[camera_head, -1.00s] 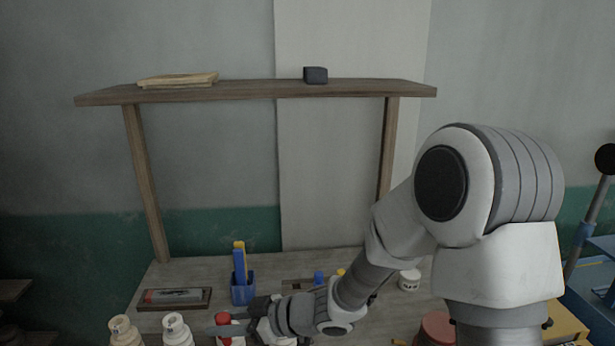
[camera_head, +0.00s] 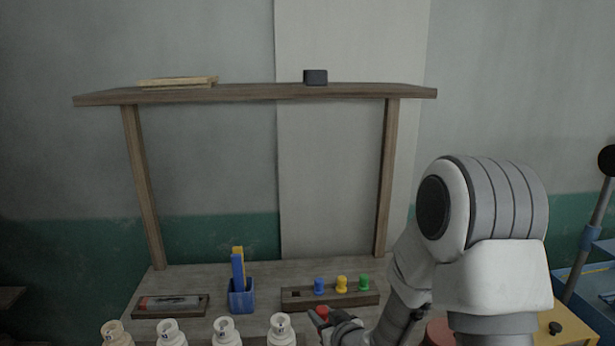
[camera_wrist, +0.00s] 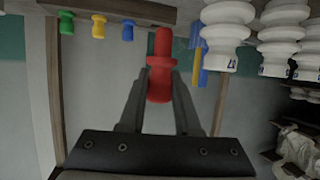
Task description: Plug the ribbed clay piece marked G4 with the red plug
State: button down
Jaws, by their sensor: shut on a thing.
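My gripper (camera_head: 325,318) is shut on the red plug (camera_wrist: 160,65), which sits between both fingers in the wrist view (camera_wrist: 158,85). In the head view the red plug (camera_head: 320,316) shows at the bottom, in front of the plug rack. Several white ribbed clay pieces stand in a row to its left; the rightmost (camera_head: 281,331) is closest to my gripper. Another ribbed piece (camera_head: 227,331) stands left of it. They also show inverted in the wrist view (camera_wrist: 228,28). Their marks are too small to read, so I cannot tell which is G4.
A wooden rack (camera_head: 297,298) holds blue (camera_head: 319,285), yellow (camera_head: 341,283) and green (camera_head: 364,283) plugs behind my gripper. A blue cup (camera_head: 242,297) stands left of it, with a tray (camera_head: 170,305) further left. A wooden shelf (camera_head: 255,92) spans above the table.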

jog(key=d+f+m+t+h+b, duration=0.1)
jog(key=d+f+m+h, duration=0.3)
jog(key=d, duration=0.7)
jog(key=shift+s+h, duration=0.3)
jog(key=shift+h, duration=0.2)
jog(key=shift+s+a, duration=0.1)
jog(key=shift+s, duration=0.1)
